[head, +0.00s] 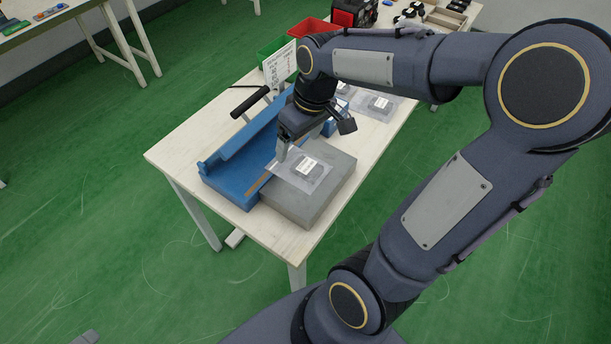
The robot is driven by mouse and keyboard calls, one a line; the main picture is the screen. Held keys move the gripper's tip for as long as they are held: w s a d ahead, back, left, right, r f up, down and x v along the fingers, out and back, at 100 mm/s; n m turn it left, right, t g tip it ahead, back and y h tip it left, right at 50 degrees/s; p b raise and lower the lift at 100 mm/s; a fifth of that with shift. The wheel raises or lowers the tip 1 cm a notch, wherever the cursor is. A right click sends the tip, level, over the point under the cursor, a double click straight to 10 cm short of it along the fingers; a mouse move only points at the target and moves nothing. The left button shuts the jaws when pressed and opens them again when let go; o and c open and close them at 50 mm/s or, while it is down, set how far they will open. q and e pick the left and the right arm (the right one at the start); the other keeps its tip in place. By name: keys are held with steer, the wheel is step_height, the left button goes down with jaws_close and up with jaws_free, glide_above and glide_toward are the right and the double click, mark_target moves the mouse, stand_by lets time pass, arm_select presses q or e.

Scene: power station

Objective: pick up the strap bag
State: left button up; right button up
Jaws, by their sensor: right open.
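A strap bag (313,169), a clear flat bag with a dark item and a white label inside, lies on top of the grey block (327,195) at the front of the table. My right gripper (284,152) points down at the bag's far left edge. It is open. Its fingers are small here, and I cannot tell whether they touch the bag. Two similar clear bags lie farther back on the table, one of them in plain view (379,104) and the other partly behind my arm. My left gripper is not in view.
A blue sealer-like device (229,163) with a black handle (250,102) stands left of the grey block. Behind are a white sign (279,66), a green bin (269,50) and a red bin (312,28). The table's front left corner (172,155) is bare.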

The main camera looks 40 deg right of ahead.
steer(key=n+g+h+b, duration=0.2)
glide_above(302, 163)
steer(key=f, duration=0.7)
steer(key=shift+w+a+f, duration=0.25)
steer(key=shift+w, duration=0.1)
steer(key=f, duration=0.7)
steer(key=shift+s+d+f+p, duration=0.2)
steer(key=shift+s+d+p, duration=0.05)
steer(key=shift+s+p, duration=0.15)
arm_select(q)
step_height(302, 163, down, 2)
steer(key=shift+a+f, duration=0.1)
arm_select(e)
steer(key=c, duration=1.1)
